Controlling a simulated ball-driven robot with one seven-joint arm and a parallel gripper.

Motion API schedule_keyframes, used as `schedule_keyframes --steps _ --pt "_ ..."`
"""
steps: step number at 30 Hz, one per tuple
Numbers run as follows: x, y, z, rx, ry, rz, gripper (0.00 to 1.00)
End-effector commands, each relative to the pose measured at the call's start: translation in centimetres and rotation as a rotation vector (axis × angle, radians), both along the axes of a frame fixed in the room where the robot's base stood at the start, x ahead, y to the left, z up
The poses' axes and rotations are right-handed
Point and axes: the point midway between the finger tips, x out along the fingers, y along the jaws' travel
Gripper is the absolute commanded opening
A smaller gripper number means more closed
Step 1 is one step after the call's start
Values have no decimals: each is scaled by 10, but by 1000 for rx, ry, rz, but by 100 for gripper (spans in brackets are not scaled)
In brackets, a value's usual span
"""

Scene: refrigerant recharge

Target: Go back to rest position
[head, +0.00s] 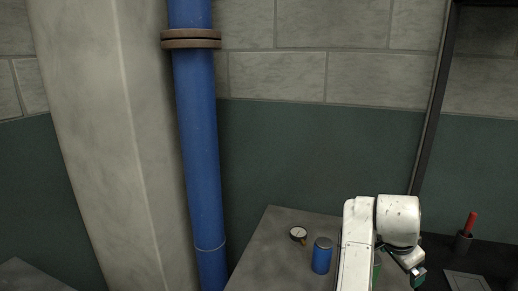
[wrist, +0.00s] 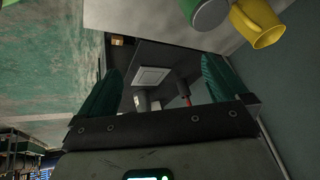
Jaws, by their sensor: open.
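My gripper (head: 417,277) hangs at the lower right of the head view, at the end of my white arm, which is bent over the grey table. In the wrist view my gripper (wrist: 160,88) shows two dark green fingers spread wide apart, with nothing held between them. Beyond the fingers, a dark surface with a pale square plate (wrist: 152,76) is seen. My arm hides part of the table in the head view.
A gauge (head: 298,233) and a blue can (head: 321,256) stand on the grey table (head: 262,250), left of my arm. A red-handled tool (head: 470,222) stands in a dark holder at right.

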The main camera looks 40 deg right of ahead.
Motion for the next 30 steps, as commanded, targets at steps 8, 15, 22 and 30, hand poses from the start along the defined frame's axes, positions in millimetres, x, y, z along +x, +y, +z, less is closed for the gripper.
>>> schedule_keyframes --steps 8,15,22,30 --pt "34 76 -93 0 241 697 100" --pt "29 179 -182 92 391 1317 100" --pt "-10 279 -245 222 433 1805 100" --pt "-28 310 -259 267 426 1945 100"
